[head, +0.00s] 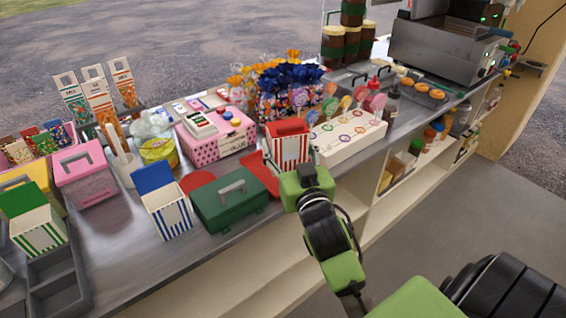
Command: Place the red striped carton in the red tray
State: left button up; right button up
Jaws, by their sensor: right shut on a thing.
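The red striped carton (289,151), red and white with an open red top, is upright at the front middle of the counter. My right gripper (291,169) is shut on it from the front; the gripper and green wrist hide its lower part. I cannot tell whether its base touches the counter. A flat red piece (259,171) lies just left of the carton, and another red piece (196,180) shows farther left. Either may be part of the red tray, mostly hidden behind the green box. My left gripper is not in view.
A green box with a handle (231,205) stands at the counter's front edge, left of the carton. A blue striped carton (166,209) is farther left. A pink dotted box (215,137) stands behind, and a white lollipop stand (345,137) is close on the right.

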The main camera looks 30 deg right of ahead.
jog(key=w+d+f, duration=0.1)
jog(key=w+f, duration=0.1)
jog(key=w+d+f, duration=0.1)
jog(key=w+f, duration=0.1)
jog(key=w+d+f, duration=0.1)
jog(key=w+f, duration=0.1)
jog(key=shift+w+d+f, duration=0.2)
jog(key=shift+d+f, duration=0.1)
jog(key=shift+w+f+b, duration=0.2)
jog(key=shift+f+b, duration=0.35)
jog(key=shift+f, duration=1.25)
jog(key=shift+d+f, duration=0.1)
jog(key=shift+f, duration=0.05)
jog(key=o, duration=0.8)
jog(key=shift+o, duration=0.2)
